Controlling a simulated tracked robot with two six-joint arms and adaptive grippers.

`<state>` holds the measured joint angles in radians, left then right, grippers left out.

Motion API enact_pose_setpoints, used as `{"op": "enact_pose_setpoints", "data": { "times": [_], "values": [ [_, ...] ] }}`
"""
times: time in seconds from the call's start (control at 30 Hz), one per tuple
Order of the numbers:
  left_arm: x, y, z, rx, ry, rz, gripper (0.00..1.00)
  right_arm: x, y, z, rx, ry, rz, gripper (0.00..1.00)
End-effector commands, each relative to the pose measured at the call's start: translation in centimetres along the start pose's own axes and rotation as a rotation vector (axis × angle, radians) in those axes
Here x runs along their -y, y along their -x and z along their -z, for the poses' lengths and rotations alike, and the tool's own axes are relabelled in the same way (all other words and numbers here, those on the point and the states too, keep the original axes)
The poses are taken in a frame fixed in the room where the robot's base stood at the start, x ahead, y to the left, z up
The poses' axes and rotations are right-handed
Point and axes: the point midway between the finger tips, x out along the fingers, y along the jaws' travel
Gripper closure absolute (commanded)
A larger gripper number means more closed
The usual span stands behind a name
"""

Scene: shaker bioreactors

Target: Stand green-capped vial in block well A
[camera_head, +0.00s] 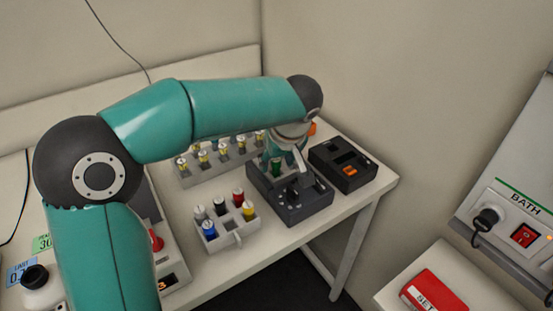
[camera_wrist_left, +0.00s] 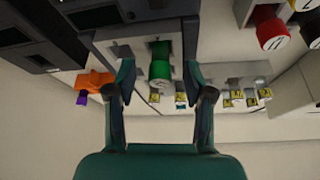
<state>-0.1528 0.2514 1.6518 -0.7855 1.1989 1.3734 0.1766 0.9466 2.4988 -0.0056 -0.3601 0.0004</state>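The green-capped vial (camera_wrist_left: 160,66) shows in the wrist view in front of a pale grey block (camera_wrist_left: 122,50). Its green cap also shows in the head view (camera_head: 276,166), over the dark device on the table. I cannot tell how deep the vial sits in the block or which well it is at. My left gripper (camera_wrist_left: 159,82) is open, with its fingers on either side of the vial's cap and visible gaps to it. In the head view the left gripper (camera_head: 295,160) is partly hidden by the wrist. The right gripper is out of view.
The dark device (camera_head: 303,204) stands near the table's right end, beside a black box (camera_head: 345,163). A small rack (camera_head: 229,234) holds vials with several cap colours. A long rack (camera_head: 217,168) with yellow-marked vials stands behind. An orange object (camera_wrist_left: 98,82) lies left in the wrist view.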

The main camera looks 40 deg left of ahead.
Motion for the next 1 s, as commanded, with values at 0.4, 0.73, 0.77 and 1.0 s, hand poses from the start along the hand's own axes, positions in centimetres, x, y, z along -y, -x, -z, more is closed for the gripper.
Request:
{"op": "enact_pose_setpoints", "data": {
  "times": [0.4, 0.73, 0.77, 1.0],
  "values": [
    [0.0, 0.1, 0.1, 0.000, 0.000, 0.000, 0.48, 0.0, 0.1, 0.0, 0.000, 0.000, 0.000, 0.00],
    [0.0, 2.3, 1.0, 0.000, 0.001, -0.001, 0.48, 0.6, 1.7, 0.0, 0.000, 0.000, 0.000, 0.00],
    [0.0, 2.5, 1.1, 0.000, 0.001, -0.001, 0.48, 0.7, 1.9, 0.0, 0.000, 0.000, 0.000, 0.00],
    [0.0, 4.2, 1.9, 0.000, 0.000, -0.001, 0.48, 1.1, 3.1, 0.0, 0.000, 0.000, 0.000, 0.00]
  ]
}}
